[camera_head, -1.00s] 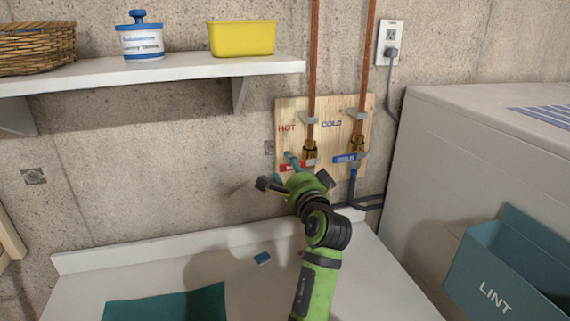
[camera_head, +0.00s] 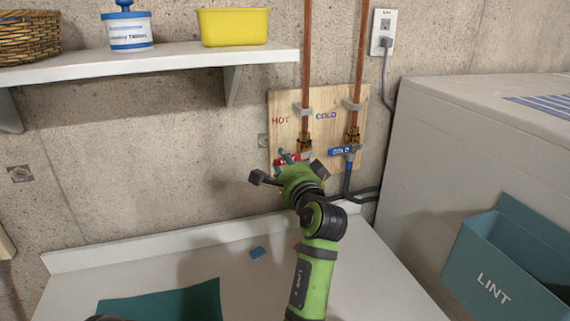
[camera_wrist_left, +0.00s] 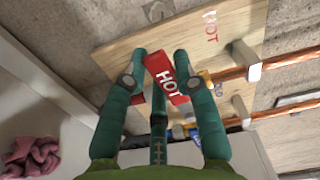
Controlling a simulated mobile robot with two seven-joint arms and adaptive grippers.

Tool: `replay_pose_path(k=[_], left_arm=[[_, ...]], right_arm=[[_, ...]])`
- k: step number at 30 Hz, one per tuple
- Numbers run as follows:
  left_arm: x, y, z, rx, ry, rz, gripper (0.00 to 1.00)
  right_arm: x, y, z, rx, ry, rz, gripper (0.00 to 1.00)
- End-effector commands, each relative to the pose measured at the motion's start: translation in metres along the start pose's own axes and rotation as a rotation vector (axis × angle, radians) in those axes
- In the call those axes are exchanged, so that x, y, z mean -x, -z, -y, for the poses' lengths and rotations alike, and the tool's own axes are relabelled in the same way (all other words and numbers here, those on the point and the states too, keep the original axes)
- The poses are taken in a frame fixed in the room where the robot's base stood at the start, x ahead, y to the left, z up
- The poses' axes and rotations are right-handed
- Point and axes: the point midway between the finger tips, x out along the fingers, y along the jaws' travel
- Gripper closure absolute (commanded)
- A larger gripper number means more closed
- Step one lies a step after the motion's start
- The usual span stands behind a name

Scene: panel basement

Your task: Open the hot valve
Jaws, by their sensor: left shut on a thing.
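The hot valve's red handle (camera_head: 307,157), lettered HOT, is on the wooden board below the left copper pipe. My left gripper (camera_head: 287,156) hides most of it in the head view. In the left wrist view the red handle (camera_wrist_left: 166,80) lies between the teal fingertips of my left gripper (camera_wrist_left: 160,75), which is shut on it. The handle looks slanted there. The cold valve's blue handle (camera_head: 341,151) is just to the right, lying roughly level. My right gripper is not in view.
The wooden board (camera_head: 318,105) carries both copper pipes. A grey appliance (camera_head: 440,150) stands at right, with a teal LINT bin (camera_head: 495,285) on its side. A white shelf (camera_head: 150,68) is upper left.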

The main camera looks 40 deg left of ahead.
Motion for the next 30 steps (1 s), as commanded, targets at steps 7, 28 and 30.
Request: replay_pose_path(k=[7,28,30], left_arm=[[-0.001,0.001,-0.012,0.162,0.006,-0.001,1.0],[-0.001,0.012,-0.03,0.562,0.012,-0.004,1.0],[-0.001,0.013,-0.03,0.573,0.013,-0.004,1.0]], right_arm=[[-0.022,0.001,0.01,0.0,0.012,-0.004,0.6],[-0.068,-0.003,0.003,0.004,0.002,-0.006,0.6],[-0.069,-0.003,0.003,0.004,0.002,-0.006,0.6]])
